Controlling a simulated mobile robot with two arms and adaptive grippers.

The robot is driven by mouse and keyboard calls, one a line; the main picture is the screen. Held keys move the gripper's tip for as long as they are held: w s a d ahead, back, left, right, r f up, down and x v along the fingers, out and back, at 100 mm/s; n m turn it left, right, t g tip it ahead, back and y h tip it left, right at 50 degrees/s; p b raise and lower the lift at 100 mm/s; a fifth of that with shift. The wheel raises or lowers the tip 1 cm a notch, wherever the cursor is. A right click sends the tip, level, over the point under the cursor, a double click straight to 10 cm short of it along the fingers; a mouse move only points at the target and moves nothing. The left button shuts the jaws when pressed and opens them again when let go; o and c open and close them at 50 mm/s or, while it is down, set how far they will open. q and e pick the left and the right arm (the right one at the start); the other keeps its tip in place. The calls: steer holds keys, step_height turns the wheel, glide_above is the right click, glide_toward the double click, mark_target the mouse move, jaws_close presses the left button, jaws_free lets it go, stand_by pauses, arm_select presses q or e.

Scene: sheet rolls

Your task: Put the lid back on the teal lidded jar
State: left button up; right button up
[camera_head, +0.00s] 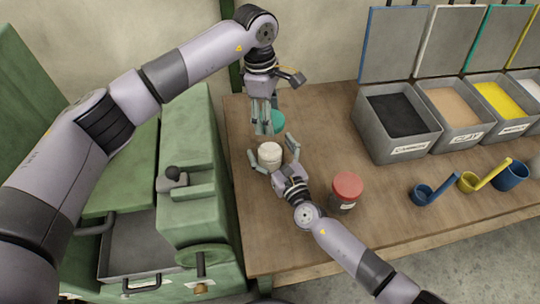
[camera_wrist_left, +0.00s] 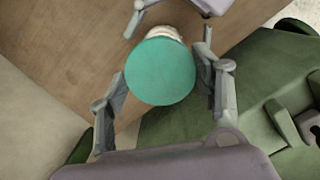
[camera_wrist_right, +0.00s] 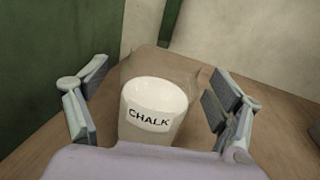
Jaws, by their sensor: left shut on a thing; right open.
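The teal lid (camera_head: 278,122) is in my left gripper (camera_head: 264,128), which is shut on it above the back left of the table. The lid (camera_wrist_left: 160,72) looks like a flat teal disc between the fingers in the left wrist view. The lidless jar (camera_head: 269,155) stands upright on the table, below and in front of the lid. In the right wrist view the jar (camera_wrist_right: 152,108) is see-through, with white contents and a CHALK label. My right gripper (camera_head: 274,150) is open, one finger on each side of the jar. I cannot tell whether either finger touches it.
A red-lidded jar (camera_head: 347,189) stands right of my right gripper. Open grey bins (camera_head: 398,140) of powder line the back right. Blue (camera_head: 424,193) and yellow (camera_head: 470,181) scoops lie before them. A green machine (camera_head: 187,229) borders the table's left edge.

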mark_target(270, 141)
steer(key=c, duration=1.8)
arm_select(q)
steer(key=shift+f, duration=2.5)
steer(key=shift+f, duration=0.85)
steer(key=shift+f, duration=0.55)
arm_select(e)
jaws_close()
arm_select(q)
steer(key=m, duration=0.4)
steer(key=shift+m, duration=0.3)
steer(key=m, duration=0.5)
steer(key=shift+m+g+y, duration=0.3)
steer(key=shift+g+y, duration=0.1)
